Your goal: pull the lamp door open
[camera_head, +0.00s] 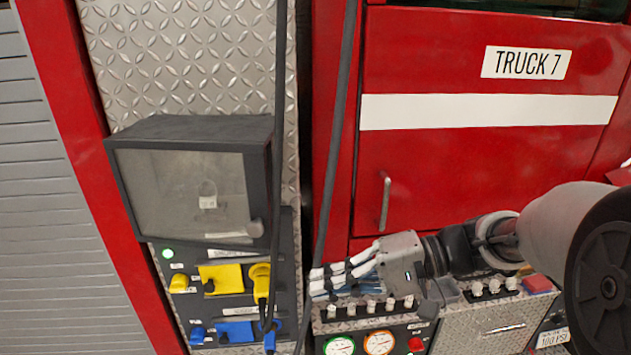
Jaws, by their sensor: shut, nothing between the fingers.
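The lamp door (185,190) is a dark-framed, clear-paned box front on the diamond-plate panel at the left. It looks closed, and a small tag and other items show dimly behind its pane. A round grey knob (256,228) sits at its lower right corner. My gripper (316,284) is to the right of and below the knob, apart from it, above the gauge panel. Its fingers point left and are shut with nothing held. A dark vertical bar or hose passes between the gripper and the door.
Two dark hoses (341,130) run down between the lamp box and the red truck door (480,165). Yellow (221,278) and blue (235,330) controls lie below the box. The gauge panel (375,344) with a row of switches is under my gripper.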

